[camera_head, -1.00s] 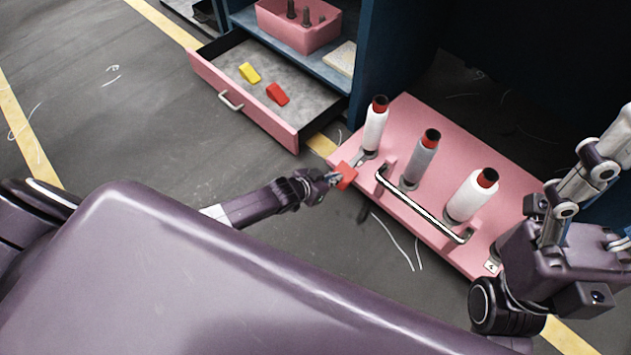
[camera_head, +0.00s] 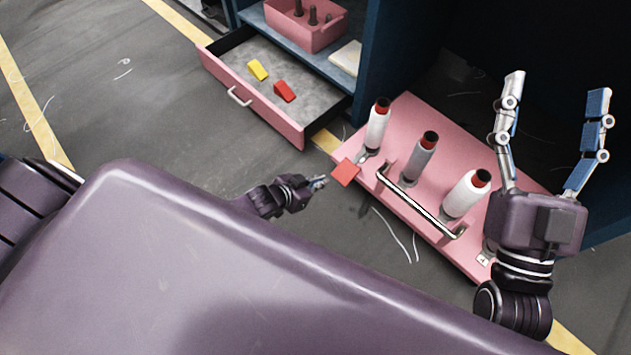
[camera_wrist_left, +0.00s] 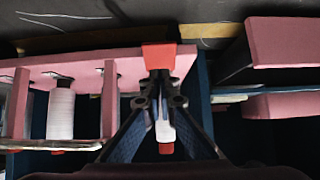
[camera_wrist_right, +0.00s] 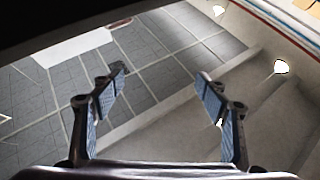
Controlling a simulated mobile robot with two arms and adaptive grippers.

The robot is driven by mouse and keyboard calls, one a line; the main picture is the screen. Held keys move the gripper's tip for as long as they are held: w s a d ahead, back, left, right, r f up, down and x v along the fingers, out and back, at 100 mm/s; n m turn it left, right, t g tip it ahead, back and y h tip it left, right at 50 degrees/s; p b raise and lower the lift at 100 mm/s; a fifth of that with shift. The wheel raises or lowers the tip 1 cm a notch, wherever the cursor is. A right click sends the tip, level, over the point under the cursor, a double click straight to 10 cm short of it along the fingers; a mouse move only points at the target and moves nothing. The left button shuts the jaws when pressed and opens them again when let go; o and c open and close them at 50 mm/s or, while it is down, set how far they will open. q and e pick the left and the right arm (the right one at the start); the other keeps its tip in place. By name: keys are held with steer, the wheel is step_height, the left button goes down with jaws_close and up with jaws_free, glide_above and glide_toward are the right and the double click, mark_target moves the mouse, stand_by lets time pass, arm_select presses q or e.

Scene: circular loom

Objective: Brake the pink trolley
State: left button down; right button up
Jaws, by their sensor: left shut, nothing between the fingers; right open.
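The pink trolley (camera_head: 480,140) stands right of centre in the head view, carrying white and grey spools with red tops and a metal handle (camera_head: 415,203). A red pedal (camera_head: 345,172) sticks out at its near left corner. It also shows in the left wrist view (camera_wrist_left: 158,55). My left gripper (camera_head: 320,183) is shut and empty, just left of the pedal and apparently apart from it. In the left wrist view its fingertips (camera_wrist_left: 160,78) line up with the pedal. My right gripper (camera_head: 553,82) is open and empty, raised above the trolley's right end.
An open pink drawer (camera_head: 255,108) holds a yellow wedge (camera_head: 258,69) and a red wedge (camera_head: 284,91). A blue shelf above carries a pink bin (camera_head: 300,35) of dark pegs. Grey floor (camera_head: 150,120) left of the drawer is clear.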

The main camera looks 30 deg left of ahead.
arm_select(q)
steer(key=shift+f+p+v, duration=0.2)
steer(key=shift+p+v, duration=0.2)
steer(key=shift+v, duration=0.75)
arm_select(e)
steer(key=shift+w+f+g+h, duration=0.2)
steer(key=shift+w+f+g, duration=0.25)
steer(key=shift+f, duration=0.4)
steer(key=shift+w+f+g+h, duration=0.2)
steer(key=shift+w+f+g, duration=0.25)
steer(key=shift+f, duration=0.35)
steer(key=shift+w+f+g+h, duration=0.25)
steer(key=shift+f+g, duration=0.25)
steer(key=shift+f, duration=0.35)
arm_select(q)
steer(key=shift+s+a, duration=0.1)
steer(key=shift+s, duration=0.05)
